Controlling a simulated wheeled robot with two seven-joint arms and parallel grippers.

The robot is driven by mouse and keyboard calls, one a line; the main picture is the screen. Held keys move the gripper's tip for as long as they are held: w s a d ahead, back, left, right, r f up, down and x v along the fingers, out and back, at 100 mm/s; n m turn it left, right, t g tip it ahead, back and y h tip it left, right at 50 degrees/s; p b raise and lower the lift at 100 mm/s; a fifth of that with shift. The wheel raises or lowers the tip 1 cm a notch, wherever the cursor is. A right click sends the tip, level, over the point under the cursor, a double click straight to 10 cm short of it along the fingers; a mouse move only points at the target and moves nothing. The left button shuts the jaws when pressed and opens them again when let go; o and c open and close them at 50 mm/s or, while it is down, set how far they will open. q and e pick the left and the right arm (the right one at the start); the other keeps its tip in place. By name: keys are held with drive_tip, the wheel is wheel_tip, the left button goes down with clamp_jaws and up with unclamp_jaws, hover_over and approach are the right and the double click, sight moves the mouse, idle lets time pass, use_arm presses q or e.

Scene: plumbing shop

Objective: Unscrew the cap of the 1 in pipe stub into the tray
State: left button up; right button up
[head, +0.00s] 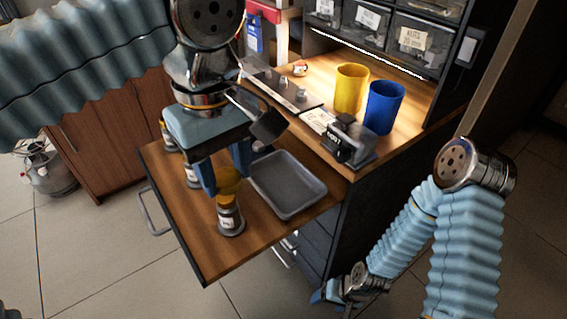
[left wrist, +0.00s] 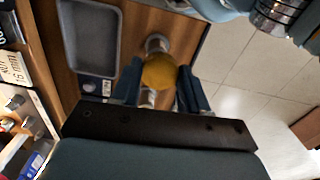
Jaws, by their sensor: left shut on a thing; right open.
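A yellow cap (head: 229,182) is between the fingers of my left gripper (head: 228,184), which is shut on it. The cap also shows in the left wrist view (left wrist: 160,72), with a blue finger on each side. The labelled grey pipe stub (head: 230,217) stands upright directly under the cap on the wooden pull-out board; I cannot tell whether the cap still touches it. The grey tray (head: 319,190) lies empty just to the right of the stub, and in the left wrist view (left wrist: 117,45). My right gripper (head: 326,296) is open and empty, low beside the bench.
Two more stubs, one middle (head: 191,176) and one farther back (head: 168,138), stand along the board's left side, partly hidden by my arm. A yellow cup (head: 351,88), a blue cup (head: 384,107) and a dark device (head: 347,143) stand on the bench behind the tray.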

use_arm(q)
drive_tip(key=w+d+f, duration=0.5)
drive_tip(key=w, duration=0.2)
drive_tip(key=b, duration=0.2)
hover_over(284, 186)
drive_tip(key=f, duration=0.3)
drive_tip(key=shift+s+a+f, duration=0.3)
drive_tip(key=shift+s+f, duration=0.1)
drive_tip(key=shift+w+d+f, duration=0.15)
drive_tip(key=shift+f, duration=0.1)
drive_tip(key=shift+w+d+f+b, duration=0.15)
drive_tip(key=shift+f+b, duration=0.45)
drive_tip(key=shift+f, duration=1.15)
drive_tip(key=shift+f, duration=0.15)
drive_tip(key=o, duration=1.2)
drive_tip(key=shift+c, duration=0.2)
